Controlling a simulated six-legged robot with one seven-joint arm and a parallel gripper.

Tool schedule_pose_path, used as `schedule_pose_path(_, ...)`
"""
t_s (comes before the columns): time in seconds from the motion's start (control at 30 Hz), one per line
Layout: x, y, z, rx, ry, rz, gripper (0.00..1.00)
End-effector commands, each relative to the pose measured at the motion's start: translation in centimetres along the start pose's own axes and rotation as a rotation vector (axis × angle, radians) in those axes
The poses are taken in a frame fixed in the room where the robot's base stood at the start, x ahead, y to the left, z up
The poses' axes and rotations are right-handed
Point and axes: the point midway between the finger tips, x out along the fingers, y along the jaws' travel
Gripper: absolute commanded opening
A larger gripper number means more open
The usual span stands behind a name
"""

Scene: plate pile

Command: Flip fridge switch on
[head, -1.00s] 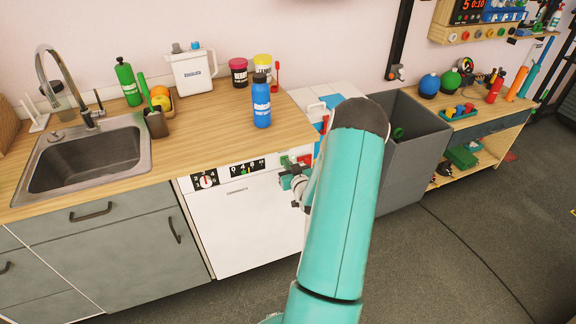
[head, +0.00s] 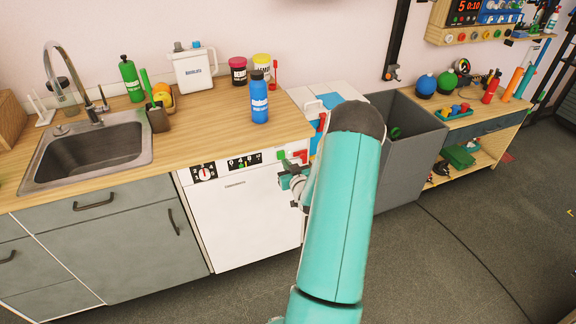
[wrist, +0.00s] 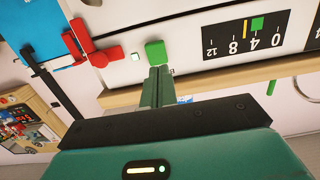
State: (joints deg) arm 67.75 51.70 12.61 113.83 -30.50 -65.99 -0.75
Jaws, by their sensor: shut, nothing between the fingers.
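A white appliance front (head: 250,220), with no readable fridge label, stands under the counter. Its control strip has a dial (head: 203,173), a black scale (head: 244,161), a green block (head: 281,155) and a red part (head: 300,156). The wrist view, turned over, shows the scale (wrist: 247,34), the green block (wrist: 155,52), a small lit square (wrist: 135,57) and the red part (wrist: 97,57). My gripper (wrist: 157,72) is shut and empty, its tips at the green block's lower edge in that view; contact is unclear. In the head view my gripper (head: 284,174) is just below the strip.
The wooden counter (head: 215,115) holds a blue bottle (head: 259,97) near its front edge, with a sink (head: 85,160) at left. A grey bin (head: 415,150) and a workbench (head: 490,120) stand to the right. The dark floor (head: 450,270) in front is clear.

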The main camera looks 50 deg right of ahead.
Motion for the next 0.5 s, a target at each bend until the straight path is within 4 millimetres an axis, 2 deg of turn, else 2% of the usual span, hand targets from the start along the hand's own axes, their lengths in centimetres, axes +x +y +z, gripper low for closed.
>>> schedule_pose_path(0.5, -8.7, 0.1, -0.1, -0.001, -0.002, 0.003, 0.0)
